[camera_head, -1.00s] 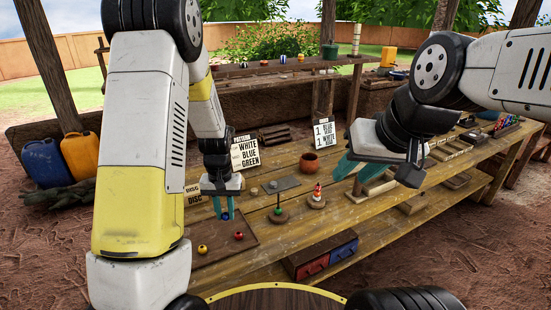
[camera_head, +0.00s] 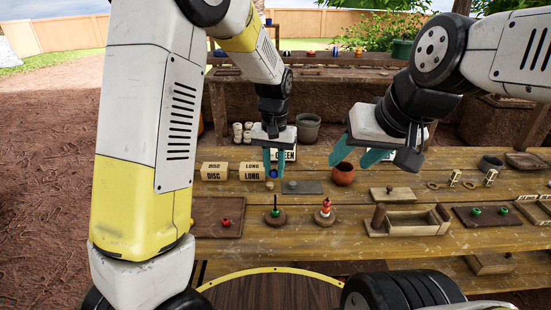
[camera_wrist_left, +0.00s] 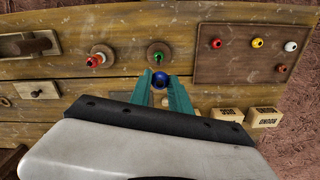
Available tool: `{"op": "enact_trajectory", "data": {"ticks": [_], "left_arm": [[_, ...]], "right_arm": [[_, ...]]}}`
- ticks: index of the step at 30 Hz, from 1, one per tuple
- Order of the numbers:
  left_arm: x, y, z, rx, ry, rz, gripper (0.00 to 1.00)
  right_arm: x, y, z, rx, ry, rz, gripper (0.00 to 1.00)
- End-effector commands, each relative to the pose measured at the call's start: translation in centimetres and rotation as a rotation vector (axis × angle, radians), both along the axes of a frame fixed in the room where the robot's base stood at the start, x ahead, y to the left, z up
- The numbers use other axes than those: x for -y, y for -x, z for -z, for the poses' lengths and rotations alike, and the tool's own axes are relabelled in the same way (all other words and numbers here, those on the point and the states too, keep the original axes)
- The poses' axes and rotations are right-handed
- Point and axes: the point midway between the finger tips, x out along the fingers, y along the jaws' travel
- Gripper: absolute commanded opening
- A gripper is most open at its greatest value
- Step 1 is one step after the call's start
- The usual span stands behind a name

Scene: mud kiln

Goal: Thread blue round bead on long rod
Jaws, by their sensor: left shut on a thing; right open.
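The blue round bead (camera_head: 273,174) is between the fingertips of my left gripper (camera_head: 273,167), which is shut on it; the bead also shows in the left wrist view (camera_wrist_left: 159,81). A rod on a round wooden base (camera_head: 275,219) stands upright below the gripper, with a green part on it (camera_wrist_left: 158,55). The bead is held apart from it. A second rod (camera_head: 326,208) to the right carries red and white pieces. I cannot tell by length which rod is the long one. My right gripper (camera_head: 362,155) is open and empty above the table.
A brown bead tray (camera_head: 207,228) lies at the left, with a red bead (camera_head: 226,222); the wrist view shows several beads there. Labelled blocks (camera_head: 252,172), a grey plate (camera_head: 302,187) and a clay pot (camera_head: 343,174) stand behind. A wooden box (camera_head: 405,226) is to the right.

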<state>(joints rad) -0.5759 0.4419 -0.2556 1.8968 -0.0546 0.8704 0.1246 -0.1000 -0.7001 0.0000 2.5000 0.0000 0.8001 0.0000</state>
Motion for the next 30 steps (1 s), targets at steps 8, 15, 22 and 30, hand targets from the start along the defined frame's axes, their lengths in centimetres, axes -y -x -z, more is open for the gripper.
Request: {"op": "enact_trajectory", "data": {"ticks": [8,15,22,30], "left_arm": [[0.4,0.1,-0.3,0.000,-0.001,0.005,0.00],[0.3,0.1,0.2,0.000,-0.002,-0.001,0.00],[0.3,0.2,2.2,-0.001,-0.002,-0.002,0.00],[0.3,0.2,4.4,-0.002,-0.001,-0.001,0.00]], "right_arm": [[0.0,0.0,0.0,0.000,0.000,0.000,0.49],[0.0,0.0,0.0,0.000,0.000,0.000,0.49],[0.0,0.0,0.0,0.000,0.000,0.000,0.49],[0.0,0.0,0.0,0.000,0.000,0.000,0.49]]}}
